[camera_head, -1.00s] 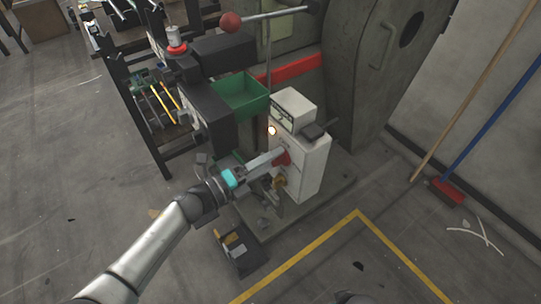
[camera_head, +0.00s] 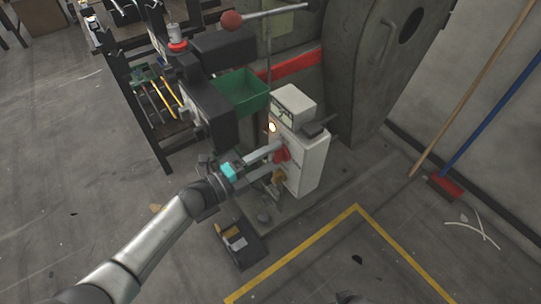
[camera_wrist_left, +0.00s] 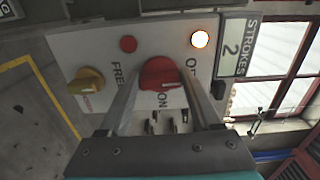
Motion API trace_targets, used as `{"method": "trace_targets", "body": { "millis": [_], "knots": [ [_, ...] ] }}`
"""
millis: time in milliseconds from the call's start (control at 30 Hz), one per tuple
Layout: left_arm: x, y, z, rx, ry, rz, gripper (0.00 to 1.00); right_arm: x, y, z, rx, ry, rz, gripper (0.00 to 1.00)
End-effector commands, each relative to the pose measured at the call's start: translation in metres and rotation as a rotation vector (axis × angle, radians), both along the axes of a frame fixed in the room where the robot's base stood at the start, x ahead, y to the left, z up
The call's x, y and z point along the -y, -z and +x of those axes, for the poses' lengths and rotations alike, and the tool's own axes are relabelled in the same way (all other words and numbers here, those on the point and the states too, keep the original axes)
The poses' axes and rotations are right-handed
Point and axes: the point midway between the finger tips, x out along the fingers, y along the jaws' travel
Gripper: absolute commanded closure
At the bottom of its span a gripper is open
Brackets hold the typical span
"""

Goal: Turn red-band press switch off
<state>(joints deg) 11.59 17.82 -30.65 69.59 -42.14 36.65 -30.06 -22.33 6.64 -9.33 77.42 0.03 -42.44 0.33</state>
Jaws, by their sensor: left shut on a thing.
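The press with the red band (camera_head: 292,68) has a white control box (camera_head: 312,165) on its front. Its red rotary switch (camera_head: 283,153) also shows in the left wrist view (camera_wrist_left: 160,72), at the "ON" label. A pale mark on the knob seems to point toward that label. My left gripper (camera_head: 279,157) is shut on the red switch, with one finger (camera_wrist_left: 122,98) and the other (camera_wrist_left: 197,98) on either side of it. A lit lamp (camera_wrist_left: 200,39) glows above right of the switch. My right gripper is not in view.
A yellow knob (camera_wrist_left: 86,81) and a small red button (camera_wrist_left: 128,43) are near the switch. A "STROKES" counter (camera_wrist_left: 235,48) reads 2. A green bin (camera_head: 240,92) is above the arm. A dark tray (camera_head: 241,243) lies on the floor below. A broom (camera_head: 448,189) leans right.

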Motion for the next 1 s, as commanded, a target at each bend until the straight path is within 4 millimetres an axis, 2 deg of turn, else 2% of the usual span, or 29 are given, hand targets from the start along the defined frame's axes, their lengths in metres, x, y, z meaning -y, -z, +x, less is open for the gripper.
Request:
{"method": "trace_targets", "body": {
  "millis": [33, 67, 300, 767, 867, 1000],
  "knots": [
    [0.0, 0.0, 0.0, -0.004, -0.001, -0.003, 0.91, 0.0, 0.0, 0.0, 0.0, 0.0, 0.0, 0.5],
    [0.0, 0.0, 0.0, -0.004, -0.001, -0.003, 0.34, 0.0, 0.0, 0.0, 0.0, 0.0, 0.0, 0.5],
    [0.0, 0.0, 0.0, -0.002, -0.001, -0.002, 0.07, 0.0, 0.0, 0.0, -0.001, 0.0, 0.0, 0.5],
    [-0.002, 0.0, -0.002, -0.001, -0.001, 0.0, 0.05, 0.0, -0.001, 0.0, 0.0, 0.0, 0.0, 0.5],
    [-0.009, 0.0, -0.007, -0.003, -0.001, 0.001, 0.05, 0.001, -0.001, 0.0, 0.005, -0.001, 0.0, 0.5],
    [-0.028, 0.0, -0.02, -0.004, -0.002, 0.002, 0.05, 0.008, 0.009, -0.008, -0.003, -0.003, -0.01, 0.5]
  ]
}}
